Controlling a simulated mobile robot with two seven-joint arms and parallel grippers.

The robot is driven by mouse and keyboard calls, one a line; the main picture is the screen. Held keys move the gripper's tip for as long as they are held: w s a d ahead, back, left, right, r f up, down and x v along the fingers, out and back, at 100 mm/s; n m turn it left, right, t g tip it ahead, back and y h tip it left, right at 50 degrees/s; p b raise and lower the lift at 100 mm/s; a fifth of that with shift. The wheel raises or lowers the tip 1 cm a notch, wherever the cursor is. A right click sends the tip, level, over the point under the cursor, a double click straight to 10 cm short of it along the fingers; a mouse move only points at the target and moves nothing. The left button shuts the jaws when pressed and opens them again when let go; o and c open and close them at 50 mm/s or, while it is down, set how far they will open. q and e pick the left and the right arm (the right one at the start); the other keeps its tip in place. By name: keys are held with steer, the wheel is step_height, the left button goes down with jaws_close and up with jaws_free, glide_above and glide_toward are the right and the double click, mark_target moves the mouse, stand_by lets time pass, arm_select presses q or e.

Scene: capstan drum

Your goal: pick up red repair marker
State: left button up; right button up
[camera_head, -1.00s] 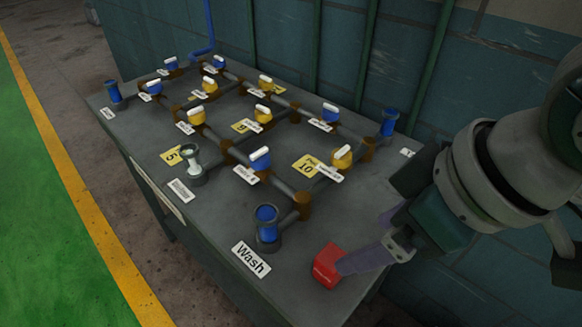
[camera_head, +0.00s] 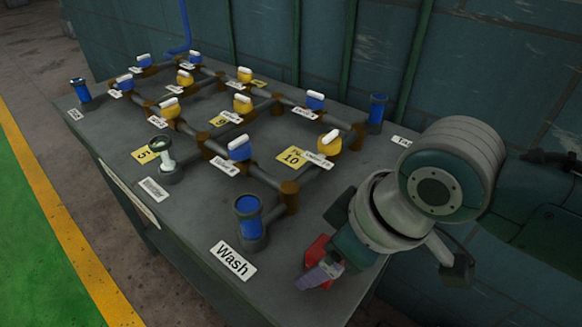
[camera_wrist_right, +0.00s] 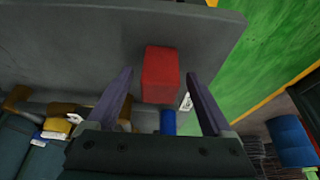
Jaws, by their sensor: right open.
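The red repair marker (camera_head: 318,246) is a small red block on the grey table top, near its front right corner. In the head view my right gripper partly covers it. My right gripper (camera_head: 317,276) reaches down over it from the right. In the right wrist view the red marker (camera_wrist_right: 161,75) lies between the two spread fingers of my right gripper (camera_wrist_right: 160,73), with a gap on each side. The gripper is open and holds nothing. My left gripper is not in view.
The grey table (camera_head: 190,215) carries a pipe network with blue and yellow valves. A blue-topped cup (camera_head: 249,215) and a white "Wash" label (camera_head: 233,259) stand left of the marker. A teal wall (camera_head: 480,60) rises behind the table.

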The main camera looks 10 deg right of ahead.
steer(key=shift+w+f, duration=0.1)
jaws_close()
stand_by(0.7)
